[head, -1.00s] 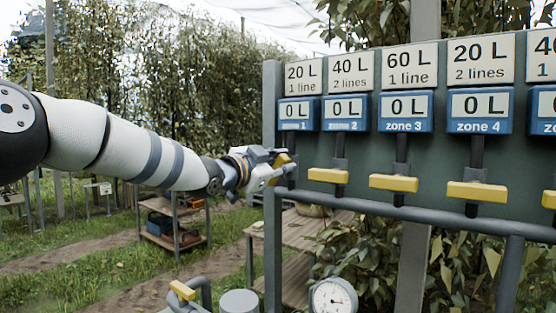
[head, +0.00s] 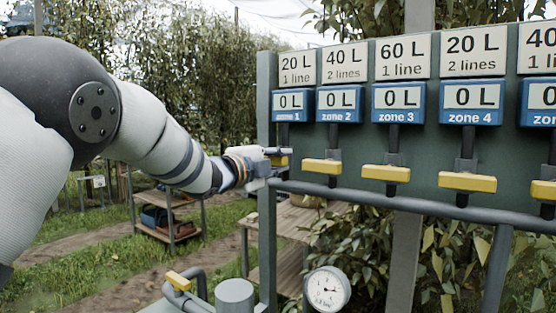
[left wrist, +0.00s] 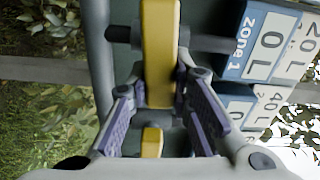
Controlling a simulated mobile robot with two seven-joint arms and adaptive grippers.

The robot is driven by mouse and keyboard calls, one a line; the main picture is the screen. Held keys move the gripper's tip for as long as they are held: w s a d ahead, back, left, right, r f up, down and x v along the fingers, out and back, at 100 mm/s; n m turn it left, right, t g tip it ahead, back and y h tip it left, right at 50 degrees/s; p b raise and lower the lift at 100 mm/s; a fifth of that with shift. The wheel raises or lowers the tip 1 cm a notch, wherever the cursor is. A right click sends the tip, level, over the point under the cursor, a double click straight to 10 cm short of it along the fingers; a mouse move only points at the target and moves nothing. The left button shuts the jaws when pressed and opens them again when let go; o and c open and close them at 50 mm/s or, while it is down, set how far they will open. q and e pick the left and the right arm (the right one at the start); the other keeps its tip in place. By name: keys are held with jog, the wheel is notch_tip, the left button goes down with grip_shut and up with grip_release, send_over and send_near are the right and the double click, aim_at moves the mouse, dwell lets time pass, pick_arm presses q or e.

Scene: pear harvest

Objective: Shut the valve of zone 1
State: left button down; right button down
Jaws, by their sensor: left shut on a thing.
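The zone 1 valve is at the left end of the panel, under the "zone 1" display (head: 292,105) reading 0 L. Its yellow handle (head: 281,160) looks about level, crosswise like the handles beside it. My left gripper (head: 265,164) is at this handle and partly hides it. In the left wrist view the yellow handle (left wrist: 160,45) lies between the fingers of my left gripper (left wrist: 160,88), which is shut on it. The zone 1 display (left wrist: 265,42) shows beside it. My right gripper is in no view.
Zone 2 (head: 322,167), zone 3 (head: 386,173) and zone 4 (head: 467,182) handles stand crosswise to the right. A grey pipe (head: 400,203) runs below them. A pressure gauge (head: 327,289) and another yellow-handled valve (head: 178,281) are lower down. A shelf (head: 170,222) stands behind.

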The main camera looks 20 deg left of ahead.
pick_arm(q)
jog(key=shift+m, duration=0.5)
dwell(0.3)
jog(key=c, duration=1.4)
grip_release()
jog(key=shift+f, duration=0.1)
jog(key=shift+c, duration=0.2)
jog(key=v, duration=1.2)
